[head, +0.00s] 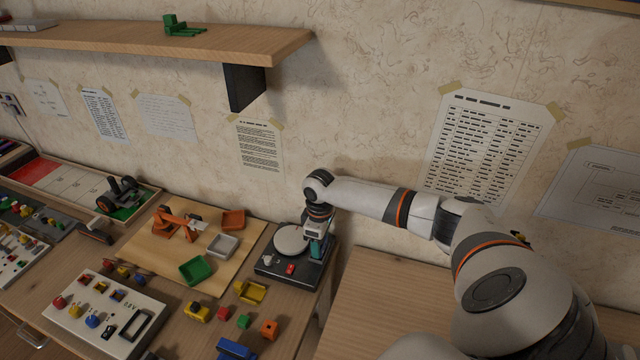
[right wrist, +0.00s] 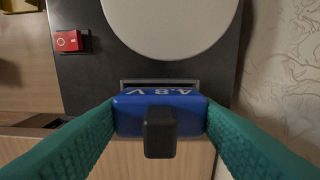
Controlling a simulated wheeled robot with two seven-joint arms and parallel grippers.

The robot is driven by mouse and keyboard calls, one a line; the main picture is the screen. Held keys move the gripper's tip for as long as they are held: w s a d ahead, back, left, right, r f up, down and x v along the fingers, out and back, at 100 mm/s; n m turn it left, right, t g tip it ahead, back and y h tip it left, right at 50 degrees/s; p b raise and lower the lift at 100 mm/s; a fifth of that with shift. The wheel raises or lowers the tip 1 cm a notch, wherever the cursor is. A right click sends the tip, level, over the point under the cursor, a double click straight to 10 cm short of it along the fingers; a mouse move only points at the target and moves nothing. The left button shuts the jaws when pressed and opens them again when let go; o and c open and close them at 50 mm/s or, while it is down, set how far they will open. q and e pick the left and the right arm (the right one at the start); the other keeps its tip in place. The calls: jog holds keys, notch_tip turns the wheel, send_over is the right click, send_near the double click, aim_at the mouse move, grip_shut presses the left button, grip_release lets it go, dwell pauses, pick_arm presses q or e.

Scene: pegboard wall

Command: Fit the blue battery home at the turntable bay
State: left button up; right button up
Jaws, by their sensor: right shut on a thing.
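The turntable is a black base (head: 262,270) with a round pale platter (head: 290,240), at the back right of the table. The platter (right wrist: 172,18) and base (right wrist: 95,75) also show in the right wrist view. My right gripper (head: 317,246) is at the turntable's right side, its teal fingers pointing down. In the right wrist view my right gripper (right wrist: 160,118) is shut on the blue battery (right wrist: 130,118), which has white lettering and a black knob. The battery lies right at the bay slot (right wrist: 160,83); I cannot tell whether its hidden end is inside. My left gripper is out of view.
A red rocker switch (right wrist: 67,41) is on the base. A wooden board (head: 150,245) with orange, grey and green trays lies to the left. Several coloured blocks and a white control panel (head: 100,310) are in front. A shelf (head: 150,40) hangs above; the right table (head: 370,300) looks clear.

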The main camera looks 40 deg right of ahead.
jog(key=shift+p, duration=0.45)
jog(key=shift+f, duration=0.5)
dwell(0.6)
jog(key=shift+s+a+f, duration=0.1)
jog(key=shift+s+f, duration=0.05)
jog(key=shift+f, duration=0.1)
dwell(0.6)
